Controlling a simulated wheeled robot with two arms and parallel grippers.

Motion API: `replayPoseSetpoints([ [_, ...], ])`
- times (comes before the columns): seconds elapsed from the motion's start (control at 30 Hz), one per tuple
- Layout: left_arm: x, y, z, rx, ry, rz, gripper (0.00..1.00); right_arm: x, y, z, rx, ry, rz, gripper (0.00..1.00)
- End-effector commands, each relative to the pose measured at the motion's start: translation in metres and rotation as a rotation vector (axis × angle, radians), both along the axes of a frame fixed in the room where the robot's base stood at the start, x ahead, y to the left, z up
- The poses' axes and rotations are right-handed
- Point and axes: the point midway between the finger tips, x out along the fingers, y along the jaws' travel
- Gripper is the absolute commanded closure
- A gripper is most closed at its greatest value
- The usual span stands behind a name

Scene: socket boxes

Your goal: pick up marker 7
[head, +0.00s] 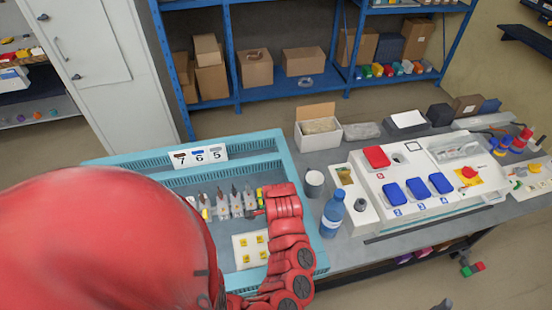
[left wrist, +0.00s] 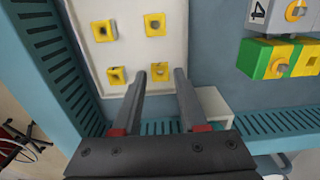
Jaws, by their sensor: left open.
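A white card marked 7 (head: 179,160), with a dark red piece above its number, stands at the back of the blue tray (head: 110,160) in the head view. Cards 6 and 5 stand to its right. I cannot tell whether the dark red piece is the marker itself. My left gripper (left wrist: 160,74) is open and empty in the left wrist view. Its fingers are above a white plate (left wrist: 190,12) with several yellow sockets, one of them seen between the fingertips. In the head view my red arm hides the left part of the tray. My right gripper is out of view.
Several grey-and-white upright pieces (head: 222,206) stand in the tray. Green-yellow blocks (left wrist: 275,60) are right of the fingers. A blue bottle (head: 332,215) and a white panel with blue and red lids (head: 410,165) are right of the tray.

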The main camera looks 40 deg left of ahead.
Motion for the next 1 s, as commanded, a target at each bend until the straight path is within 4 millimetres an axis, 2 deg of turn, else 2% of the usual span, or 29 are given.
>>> replayPoseSetpoints([
  [0.07,0.0,0.0,0.0,0.0,0.0,0.0,0.57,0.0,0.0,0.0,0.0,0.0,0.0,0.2],
  [0.3,0.0,0.0,0.0,0.001,0.001,-0.001,1.0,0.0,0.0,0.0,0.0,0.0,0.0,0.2],
  [0.57,0.0,0.0,0.001,0.001,0.0,-0.001,1.0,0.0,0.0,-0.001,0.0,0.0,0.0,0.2],
  [0.73,0.001,0.001,0.008,0.005,0.001,-0.002,1.0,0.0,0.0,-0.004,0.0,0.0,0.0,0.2],
  [0.87,0.003,0.001,0.025,0.007,-0.007,-0.003,1.0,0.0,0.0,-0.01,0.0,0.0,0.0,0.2],
  [1.0,0.002,0.0,0.061,0.0,-0.006,0.001,1.0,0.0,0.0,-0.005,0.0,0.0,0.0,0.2],
])
